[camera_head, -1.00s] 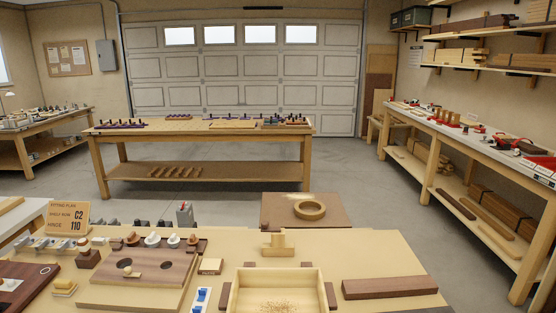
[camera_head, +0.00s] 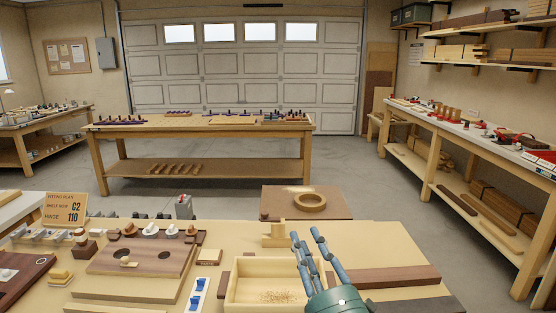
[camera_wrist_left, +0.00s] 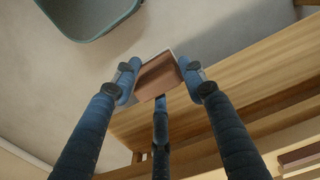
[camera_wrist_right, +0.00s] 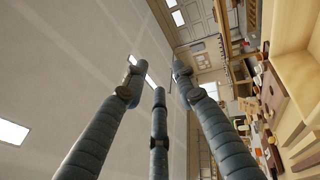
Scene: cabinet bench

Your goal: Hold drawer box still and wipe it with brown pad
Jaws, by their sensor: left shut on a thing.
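The drawer box (camera_head: 233,290) is a pale open wooden box at the front middle of the bench, with shavings on its floor. My right gripper (camera_head: 307,240) is above the box's right back corner, its fingers apart. In the right wrist view (camera_wrist_right: 152,80) nothing is between them, and pale wood shows at the right edge. My left gripper (camera_wrist_left: 157,88) shows only in its wrist view. It is shut on a flat reddish-brown piece (camera_wrist_left: 158,76) that looks like the brown pad. The piece is partly hidden by the fingers, above a wooden bench edge.
Dark blocks stand around the box. A long brown bar (camera_head: 400,276) lies to its right, and a blue-and-white piece (camera_head: 197,293) to its left. A board with two holes (camera_head: 145,257) is further left. A pale wooden block (camera_head: 277,236) stands behind the box.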

